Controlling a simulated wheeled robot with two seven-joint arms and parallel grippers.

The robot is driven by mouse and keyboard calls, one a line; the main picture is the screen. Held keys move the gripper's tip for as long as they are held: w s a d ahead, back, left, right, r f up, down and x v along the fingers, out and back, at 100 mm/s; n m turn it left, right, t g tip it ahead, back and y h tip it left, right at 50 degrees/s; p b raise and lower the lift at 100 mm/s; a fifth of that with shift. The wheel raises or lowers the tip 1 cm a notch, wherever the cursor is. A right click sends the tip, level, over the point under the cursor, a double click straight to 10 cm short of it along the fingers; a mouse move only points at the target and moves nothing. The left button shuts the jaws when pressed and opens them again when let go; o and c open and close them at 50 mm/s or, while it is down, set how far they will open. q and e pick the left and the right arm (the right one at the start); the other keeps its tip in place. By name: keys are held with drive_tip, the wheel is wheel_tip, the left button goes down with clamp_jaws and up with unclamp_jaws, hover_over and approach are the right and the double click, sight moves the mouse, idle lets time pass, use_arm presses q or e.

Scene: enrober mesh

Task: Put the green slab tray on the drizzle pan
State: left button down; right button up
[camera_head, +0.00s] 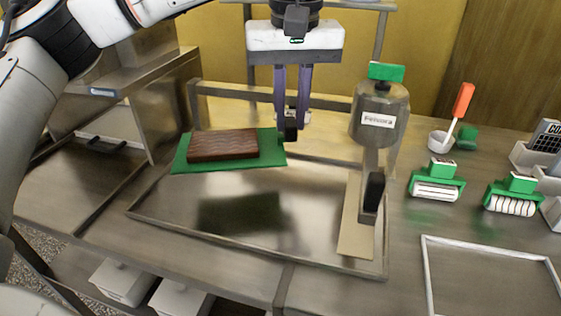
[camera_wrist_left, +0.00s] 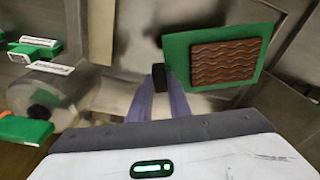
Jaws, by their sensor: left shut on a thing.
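The green slab tray (camera_head: 271,150) carries a brown, wavy-topped slab (camera_head: 223,145). My left gripper (camera_head: 291,118) is shut on the tray's dark handle at its right end. The tray is held up, roughly level, above the back left part of the drizzle pan (camera_head: 305,222), a wide shallow metal pan with a raised rim. A dark shadow lies on the pan below it. The left wrist view shows the tray (camera_wrist_left: 178,52) and slab (camera_wrist_left: 228,60) right of my left gripper (camera_wrist_left: 160,80). My right gripper is out of view.
A steel depositor (camera_head: 380,112) with a green top stands at the pan's right side, close to my left gripper. The middle of the pan is clear.

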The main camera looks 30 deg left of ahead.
use_arm(q)
drive_tip(key=f, duration=0.4)
drive_tip(key=shift+s+f, duration=0.15)
drive_tip(key=shift+s, duration=0.15)
drive_tip(key=shift+f+b, duration=0.3)
drive_tip(key=shift+f, duration=1.8)
drive_tip(key=c, duration=1.6)
unclamp_jaws()
drive_tip(key=shift+w, duration=0.1)
drive_tip(key=shift+c, duration=0.2)
drive_tip(key=r, duration=0.8)
drive_tip(key=s+d+r+p, duration=0.1)
drive_tip(key=r, duration=0.3)
drive_tip(key=shift+s, duration=0.1)
